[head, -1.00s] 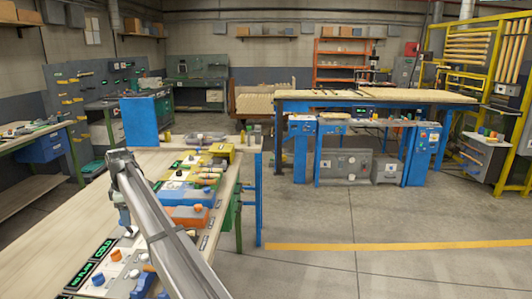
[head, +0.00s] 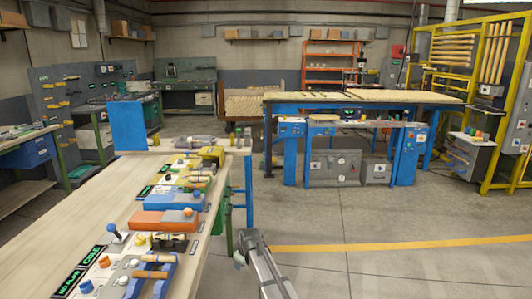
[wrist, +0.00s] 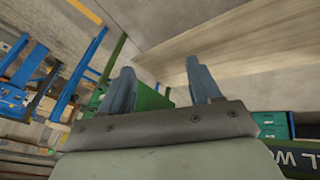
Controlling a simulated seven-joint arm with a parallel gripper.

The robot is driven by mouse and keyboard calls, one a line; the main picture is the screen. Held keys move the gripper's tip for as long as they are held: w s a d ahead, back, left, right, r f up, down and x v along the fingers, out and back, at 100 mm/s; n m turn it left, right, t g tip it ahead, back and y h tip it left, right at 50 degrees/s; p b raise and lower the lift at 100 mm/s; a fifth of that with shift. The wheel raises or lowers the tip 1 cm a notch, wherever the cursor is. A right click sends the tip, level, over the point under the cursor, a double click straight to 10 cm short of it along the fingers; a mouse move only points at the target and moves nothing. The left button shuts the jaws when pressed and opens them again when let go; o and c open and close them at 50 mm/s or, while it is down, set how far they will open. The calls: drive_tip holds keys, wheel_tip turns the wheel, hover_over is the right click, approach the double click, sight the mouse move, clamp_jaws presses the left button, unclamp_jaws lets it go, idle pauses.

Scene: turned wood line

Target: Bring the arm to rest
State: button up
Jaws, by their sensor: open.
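My gripper shows in the wrist view (wrist: 157,88). Its two blue-grey fingers stand apart with nothing between them, so it is open and empty. Behind the fingers are floor, a pale wooden surface and blue and green frame parts. In the head view my arm (head: 262,268) is low at the bottom middle, beside the right edge of the wooden workbench (head: 75,235). It is off the bench top and apart from the devices on it.
The bench carries an orange and grey device (head: 167,219), a yellow box (head: 211,154), a small lever (head: 116,232) and display strips (head: 82,272). A blue machine table (head: 360,107) stands farther back. Floor to the right is open, crossed by a yellow line (head: 400,243).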

drive_tip(key=s+d+f+m+g+h, duration=0.1)
drive_tip(key=s+d+f+m+g, duration=0.1)
drive_tip(key=s+d+f, duration=0.55)
drive_tip(key=s+d+f+m+g, duration=0.2)
drive_tip(key=s+d+f, duration=0.2)
drive_tip(key=s+f, duration=0.65)
drive_tip(key=s+d+f+m+g+h, duration=0.1)
drive_tip(key=s+d+f+m+g, duration=0.1)
drive_tip(key=s+d+f, duration=0.6)
drive_tip(key=s+d+f+m+g, duration=0.2)
drive_tip(key=s, duration=0.9)
drive_tip(key=s+d+f+m+g, duration=0.2)
drive_tip(key=s, duration=1)
drive_tip(key=s+d+f+m+g, duration=0.2)
drive_tip(key=s+f, duration=0.1)
drive_tip(key=s, duration=0.8)
drive_tip(key=shift+s+d, duration=0.35)
